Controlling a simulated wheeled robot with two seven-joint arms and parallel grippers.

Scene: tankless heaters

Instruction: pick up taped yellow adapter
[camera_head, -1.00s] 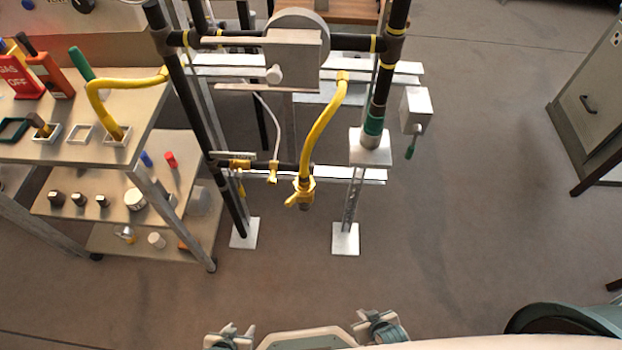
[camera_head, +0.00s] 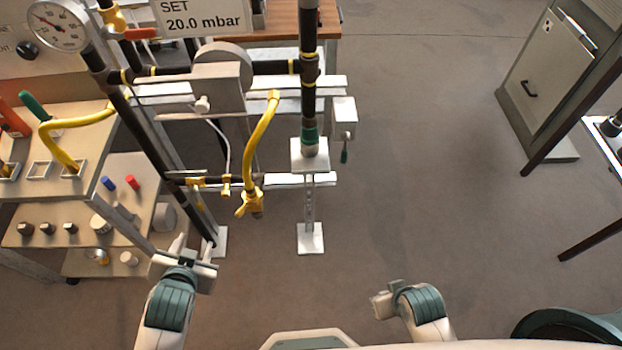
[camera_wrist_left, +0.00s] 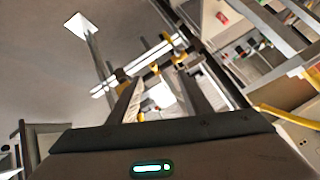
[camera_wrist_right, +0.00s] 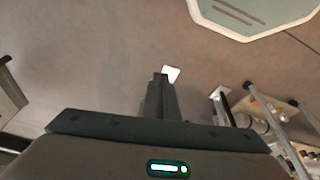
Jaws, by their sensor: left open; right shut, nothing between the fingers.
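A small yellow-and-silver piece (camera_head: 97,256) lies on the bottom shelf of the cart in the head view. It may be the taped yellow adapter, but it is too small to tell and I see no clear tape. My left gripper (camera_head: 193,247) is open and empty, to the right of that shelf and near the foot of the pipe stand. In the left wrist view its fingers (camera_wrist_left: 160,100) are spread, with the pipe stand beyond them. My right gripper (camera_head: 378,302) is shut and empty over bare floor; its fingers (camera_wrist_right: 160,97) are together in the right wrist view.
The pipe stand (camera_head: 309,238) carries a yellow hose (camera_head: 260,140) and yellow valve (camera_head: 249,202). The cart's middle shelf (camera_head: 60,213) holds dark caps, a white roll and blue and red pieces. A grey cabinet (camera_head: 545,85) stands right. The floor between is clear.

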